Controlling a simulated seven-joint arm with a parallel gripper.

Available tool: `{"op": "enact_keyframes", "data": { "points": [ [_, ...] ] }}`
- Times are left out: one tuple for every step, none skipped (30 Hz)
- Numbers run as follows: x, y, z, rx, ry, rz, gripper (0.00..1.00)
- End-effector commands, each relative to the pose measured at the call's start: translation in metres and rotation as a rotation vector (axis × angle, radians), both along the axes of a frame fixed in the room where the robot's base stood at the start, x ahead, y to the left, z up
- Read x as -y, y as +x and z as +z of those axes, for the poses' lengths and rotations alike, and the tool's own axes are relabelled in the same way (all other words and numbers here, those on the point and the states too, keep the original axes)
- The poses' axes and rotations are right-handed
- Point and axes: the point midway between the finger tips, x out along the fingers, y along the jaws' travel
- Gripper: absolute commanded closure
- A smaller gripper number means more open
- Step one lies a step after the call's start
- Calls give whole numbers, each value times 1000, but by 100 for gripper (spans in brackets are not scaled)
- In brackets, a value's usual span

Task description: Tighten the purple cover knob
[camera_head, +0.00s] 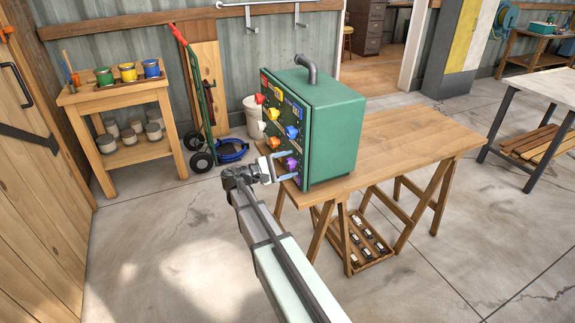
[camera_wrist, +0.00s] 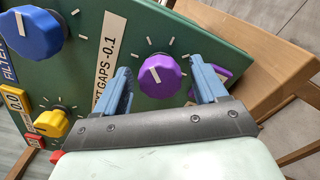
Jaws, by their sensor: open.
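The green box (camera_head: 335,135) stands on the wooden table with a panel of coloured knobs on its left face. A faceted purple knob (camera_wrist: 160,76) with a white pointer line sits on the panel. It also shows small in the head view (camera_head: 291,163). My gripper (camera_head: 284,167) is open, its blue fingers on either side of this knob, with a visible gap on each side in the wrist view. Whether the fingertips reach past its face is unclear. A second purple part (camera_wrist: 224,76) is partly hidden behind the right finger. Which purple part is the cover knob is unclear.
A large blue knob (camera_wrist: 35,32) and a yellow knob (camera_wrist: 52,123) are left of the purple one in the wrist view. The wooden table (camera_head: 415,140) is bare right of the box. A paint-pot stand (camera_head: 125,155) and a hand truck (camera_head: 196,90) stand behind left.

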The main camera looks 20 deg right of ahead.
Motion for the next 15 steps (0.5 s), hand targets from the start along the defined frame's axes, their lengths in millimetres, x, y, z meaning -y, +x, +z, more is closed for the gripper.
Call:
{"op": "enact_keyframes", "data": {
  "points": [
    [-3,0,0,0,1,1,29],
    [-5,0,0,0,0,1,29],
    [-8,1,0,0,0,2,29],
    [-11,1,0,0,0,2,29],
    [-15,1,0,0,0,2,29],
    [-21,1,0,0,0,2,29],
    [-26,1,0,0,0,2,29],
    [-32,1,0,0,1,3,29],
    [-39,1,0,0,1,3,29],
    [-45,1,0,0,1,3,29],
    [-51,1,0,0,1,3,29],
    [-59,1,0,0,1,3,29],
    [-65,1,0,0,1,3,29],
    [-71,1,0,0,1,3,29],
    [-79,1,0,0,1,3,29]
  ]
}}
